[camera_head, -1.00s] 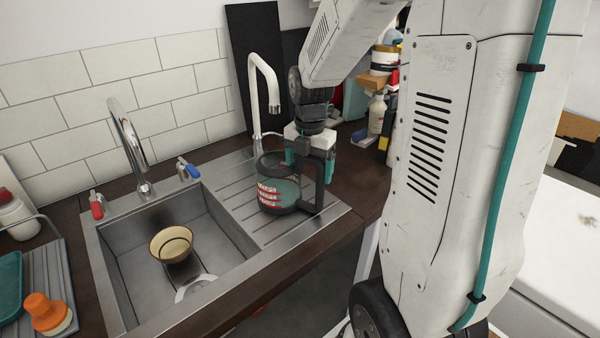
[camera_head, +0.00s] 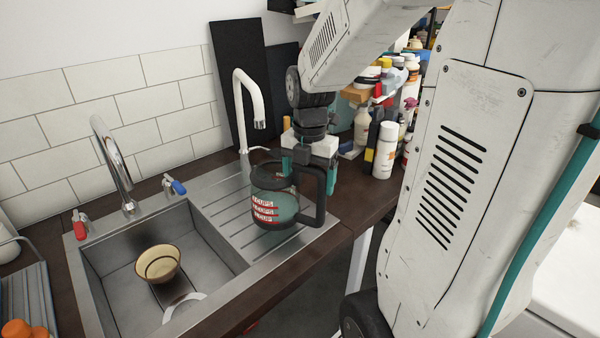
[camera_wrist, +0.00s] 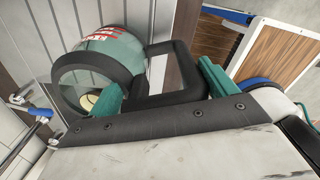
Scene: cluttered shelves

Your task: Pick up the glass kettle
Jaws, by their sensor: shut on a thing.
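The glass kettle (camera_head: 268,205) has a clear greenish body, red and white cup markings, a dark rim and a black handle (camera_head: 318,195). It appears upright over the steel drainboard; I cannot tell whether its base touches it. My gripper (camera_head: 302,160) is above the kettle, pointing down, shut on it near the rim and handle. In the wrist view the kettle (camera_wrist: 105,58) is at upper left, and its black handle runs between the teal fingers of my gripper (camera_wrist: 160,92). The exact contact is partly hidden.
The steel sink (camera_head: 215,240) with a cream bowl (camera_head: 158,263) is left of the kettle. A chrome tap (camera_head: 115,160) and a white tap (camera_head: 250,105) stand behind. A white spray can (camera_head: 385,150) and several bottles crowd the counter at right.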

